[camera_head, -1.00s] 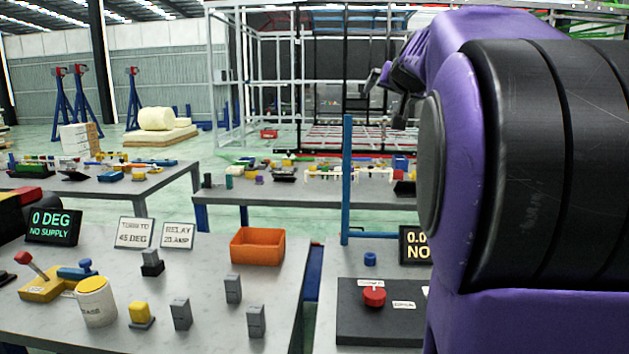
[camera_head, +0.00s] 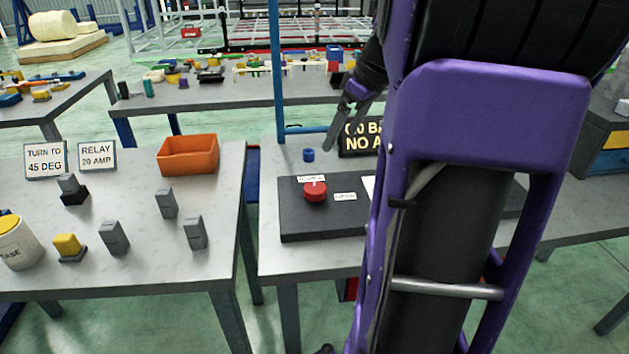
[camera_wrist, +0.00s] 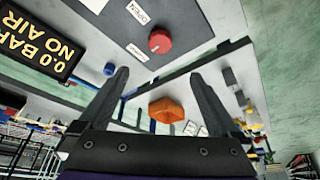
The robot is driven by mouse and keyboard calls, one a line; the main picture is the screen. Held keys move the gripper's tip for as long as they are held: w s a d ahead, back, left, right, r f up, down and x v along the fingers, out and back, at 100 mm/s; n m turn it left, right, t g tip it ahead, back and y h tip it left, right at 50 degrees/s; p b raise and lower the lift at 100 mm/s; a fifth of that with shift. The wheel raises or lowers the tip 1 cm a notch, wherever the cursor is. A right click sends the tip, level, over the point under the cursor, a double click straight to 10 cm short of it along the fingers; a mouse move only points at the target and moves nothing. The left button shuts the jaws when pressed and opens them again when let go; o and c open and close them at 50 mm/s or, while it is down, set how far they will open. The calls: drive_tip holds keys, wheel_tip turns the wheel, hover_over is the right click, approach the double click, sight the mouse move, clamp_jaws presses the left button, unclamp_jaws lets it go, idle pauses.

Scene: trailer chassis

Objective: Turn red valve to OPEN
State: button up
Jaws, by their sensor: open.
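The red valve (camera_head: 315,191) is a round knob on a dark panel (camera_head: 300,224) lying on the right-hand grey table. White labels lie around it, and one beside it appears to read OPEN. In the wrist view the red valve (camera_wrist: 160,41) shows beyond the fingertips, near the top middle. My gripper (camera_head: 345,119) is above the table, behind and to the right of the valve, and apart from it. In the wrist view my gripper's fingers (camera_wrist: 160,80) are spread with nothing between them. My purple arm hides the right part of the panel.
A display (camera_head: 362,137) reading "0.0 BA… NO A…" stands behind the panel, close to my gripper. A small blue cap (camera_head: 308,155) and a blue post (camera_head: 277,70) are near it. An orange bin (camera_head: 188,154) and several grey blocks stand on the left table.

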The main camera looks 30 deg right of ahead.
sight(315, 187)
drive_tip(key=b+x, duration=0.2)
drive_tip(key=x, duration=1.5)
drive_tip(key=shift+a+f, duration=0.1)
drive_tip(key=c, duration=1.4)
drive_tip(key=shift+o, duration=0.2)
